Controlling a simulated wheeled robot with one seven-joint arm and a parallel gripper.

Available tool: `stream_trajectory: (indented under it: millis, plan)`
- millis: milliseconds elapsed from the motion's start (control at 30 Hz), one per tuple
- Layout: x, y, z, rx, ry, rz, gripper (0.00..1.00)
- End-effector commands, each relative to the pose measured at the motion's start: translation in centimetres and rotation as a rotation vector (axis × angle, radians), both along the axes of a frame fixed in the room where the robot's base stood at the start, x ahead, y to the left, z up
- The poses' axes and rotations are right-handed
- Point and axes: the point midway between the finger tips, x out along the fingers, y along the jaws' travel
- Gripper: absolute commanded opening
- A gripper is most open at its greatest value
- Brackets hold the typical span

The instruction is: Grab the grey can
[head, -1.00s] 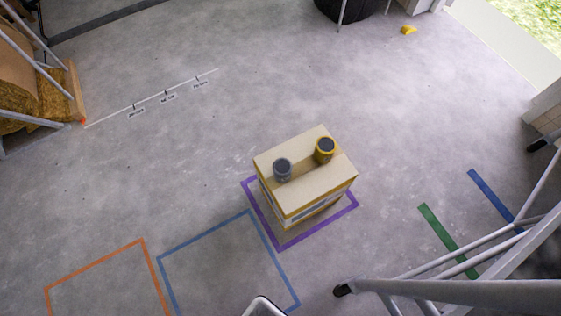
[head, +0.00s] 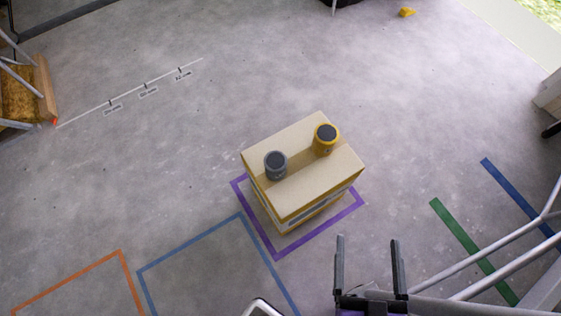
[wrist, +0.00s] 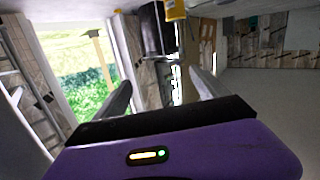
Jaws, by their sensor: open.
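The grey can (head: 276,167) has a dark top and stands upright on the left part of a cardboard box (head: 289,201) in the head view. My gripper (head: 367,240) is at the lower right of the box, apart from it, with its two dark fingers spread and nothing between them. The fingers also show in the wrist view (wrist: 160,78), pointing toward a wall and a bright opening. I cannot make out the grey can in the wrist view.
A yellow can (head: 325,141) stands on the same box, right of and behind the grey can. The box sits within a purple floor outline (head: 283,252). Metal frame bars (head: 490,262) show at the lower right. The floor left of the box is clear.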

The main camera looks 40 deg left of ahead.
Motion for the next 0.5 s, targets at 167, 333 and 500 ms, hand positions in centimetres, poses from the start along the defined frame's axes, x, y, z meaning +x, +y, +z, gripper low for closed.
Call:
stream_trajectory:
  millis: [167,333,500]
  plan:
    - [4.4,8.9,-2.9,-0.001,0.012,0.163,0.83]
    - [6.4,17.4,-6.1,-0.027,0.077,0.282,0.83]
    - [6.7,23.3,-9.4,-0.073,0.163,0.362,0.83]
